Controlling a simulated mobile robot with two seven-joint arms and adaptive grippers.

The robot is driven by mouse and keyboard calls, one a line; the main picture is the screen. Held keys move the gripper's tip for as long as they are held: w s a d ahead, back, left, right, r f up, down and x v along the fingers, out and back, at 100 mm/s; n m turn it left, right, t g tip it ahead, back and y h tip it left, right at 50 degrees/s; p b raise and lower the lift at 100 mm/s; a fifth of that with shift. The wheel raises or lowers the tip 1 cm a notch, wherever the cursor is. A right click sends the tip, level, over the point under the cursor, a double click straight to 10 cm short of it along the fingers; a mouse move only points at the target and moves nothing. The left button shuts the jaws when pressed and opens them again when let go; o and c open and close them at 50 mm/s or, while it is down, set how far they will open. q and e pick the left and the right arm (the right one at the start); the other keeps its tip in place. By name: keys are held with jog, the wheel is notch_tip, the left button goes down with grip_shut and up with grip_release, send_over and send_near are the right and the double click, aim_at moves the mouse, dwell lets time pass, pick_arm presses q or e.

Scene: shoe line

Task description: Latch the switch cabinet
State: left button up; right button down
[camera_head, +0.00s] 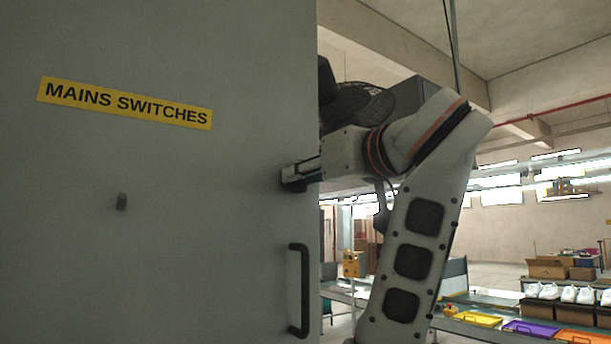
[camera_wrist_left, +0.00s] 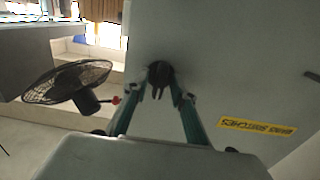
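The switch cabinet's grey door (camera_head: 200,250) fills the left of the head view and bears a yellow MAINS SWITCHES label (camera_head: 125,103). A dark latch (camera_wrist_left: 160,72) sits near the door's edge in the wrist view. My left gripper (camera_wrist_left: 160,95) is at this latch, its teal fingers apart on either side of it, with gaps visible. In the head view my left gripper (camera_head: 297,177) is at the door's right edge, with the arm reaching up from the lower right. A black bar handle (camera_head: 299,290) stands below it. My right gripper is not in view.
A black fan (camera_head: 360,105) stands beyond my gripper, also in the wrist view (camera_wrist_left: 68,82). Yellow (camera_head: 475,319) and purple (camera_head: 530,328) trays, boxes and white shoes lie at the lower right.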

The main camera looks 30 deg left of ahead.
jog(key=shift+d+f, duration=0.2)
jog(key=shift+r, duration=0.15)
